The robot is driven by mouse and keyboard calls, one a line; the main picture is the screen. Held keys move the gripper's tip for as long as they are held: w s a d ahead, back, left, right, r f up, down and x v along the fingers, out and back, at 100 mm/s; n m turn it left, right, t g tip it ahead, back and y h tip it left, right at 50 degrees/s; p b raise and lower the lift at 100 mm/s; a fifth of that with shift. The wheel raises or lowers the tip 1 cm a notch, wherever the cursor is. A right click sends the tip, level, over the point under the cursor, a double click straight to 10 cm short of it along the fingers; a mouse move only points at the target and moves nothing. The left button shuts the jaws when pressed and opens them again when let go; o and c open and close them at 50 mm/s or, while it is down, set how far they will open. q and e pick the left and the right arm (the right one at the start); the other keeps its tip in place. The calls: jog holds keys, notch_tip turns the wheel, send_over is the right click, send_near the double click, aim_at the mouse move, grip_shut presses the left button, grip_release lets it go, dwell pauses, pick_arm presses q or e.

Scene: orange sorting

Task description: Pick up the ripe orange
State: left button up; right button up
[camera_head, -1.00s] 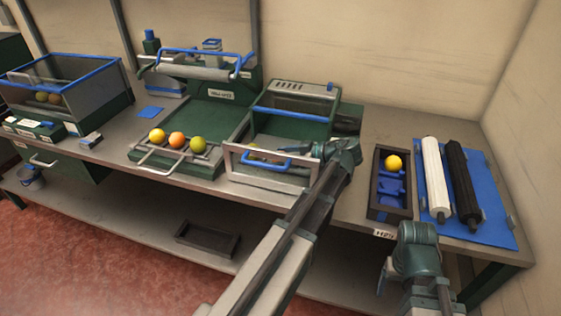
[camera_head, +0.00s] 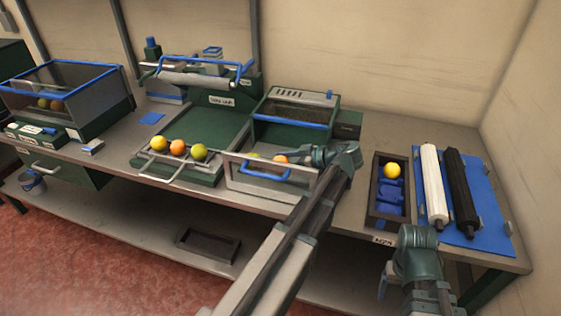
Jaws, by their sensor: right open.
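An orange-coloured fruit (camera_head: 177,147) sits in the green tray (camera_head: 213,130), between a yellow fruit (camera_head: 158,143) and a green one (camera_head: 200,151). Another orange-coloured fruit (camera_head: 281,159) shows at the front of the green bin (camera_head: 292,133), with a yellowish one (camera_head: 254,155) to its left, partly hidden by the bin's front panel. My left gripper (camera_head: 292,154) points left at the bin, close beside that orange-coloured fruit; its fingers are too small and covered to read. My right gripper (camera_head: 385,278) is open and empty, low in front of the table edge.
A dark crate (camera_head: 372,212) holds a yellow fruit (camera_head: 391,171). White and black rollers lie on a blue mat (camera_head: 477,231) at the right. A glass-sided box (camera_head: 112,89) with fruits stands at the left. A blue-handled press (camera_head: 205,66) stands behind the tray.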

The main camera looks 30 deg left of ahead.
aim_at(281, 157)
pick_arm(q)
notch_tip(281, 157, up, 9)
jog(key=p, duration=0.7)
jog(key=shift+f+p, duration=0.2)
jog(key=shift+p, duration=0.15)
jog(key=shift+r, duration=0.1)
notch_tip(281, 157, up, 7)
jog(key=p, duration=0.7)
notch_tip(281, 157, down, 5)
jog(key=b, duration=0.4)
jog(key=shift+r, duration=0.1)
